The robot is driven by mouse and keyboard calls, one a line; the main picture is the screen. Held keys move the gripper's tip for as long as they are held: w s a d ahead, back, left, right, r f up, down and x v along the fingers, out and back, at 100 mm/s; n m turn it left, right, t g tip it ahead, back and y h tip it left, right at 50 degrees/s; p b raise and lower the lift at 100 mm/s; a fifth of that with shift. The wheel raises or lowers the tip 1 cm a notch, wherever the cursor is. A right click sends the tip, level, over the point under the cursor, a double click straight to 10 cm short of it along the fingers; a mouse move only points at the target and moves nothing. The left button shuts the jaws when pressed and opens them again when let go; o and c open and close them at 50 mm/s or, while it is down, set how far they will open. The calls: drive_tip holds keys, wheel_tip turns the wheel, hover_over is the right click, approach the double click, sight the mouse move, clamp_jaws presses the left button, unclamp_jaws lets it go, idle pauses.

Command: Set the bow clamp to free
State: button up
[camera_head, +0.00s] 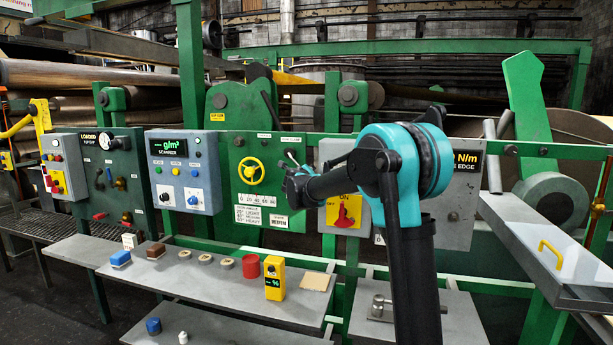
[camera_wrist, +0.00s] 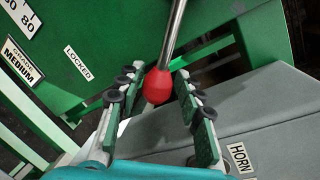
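A metal lever rod (camera_wrist: 177,30) with a red ball knob (camera_wrist: 157,86) comes down from the top of the wrist view. A white "LOCKED" label (camera_wrist: 78,60) is on the green panel to its left; I cannot see a "free" label. My gripper (camera_wrist: 159,75) is open, with one finger on each side of the red knob. The knob lies between the fingertips; I cannot tell whether either finger touches it. In the head view my arm covers this area and the knob cannot be made out.
A "GRADE MEDIUM" plate (camera_wrist: 22,60) is left of the label. A grey box marked "HORN" (camera_wrist: 241,158) lies close by my right finger. A grey shelf (camera_head: 215,288) holds several small items.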

drive_tip(key=shift+o, duration=0.7)
drive_tip(key=shift+s, duration=0.15)
drive_tip(key=v, duration=1.1)
drive_tip(key=shift+s, duration=0.35)
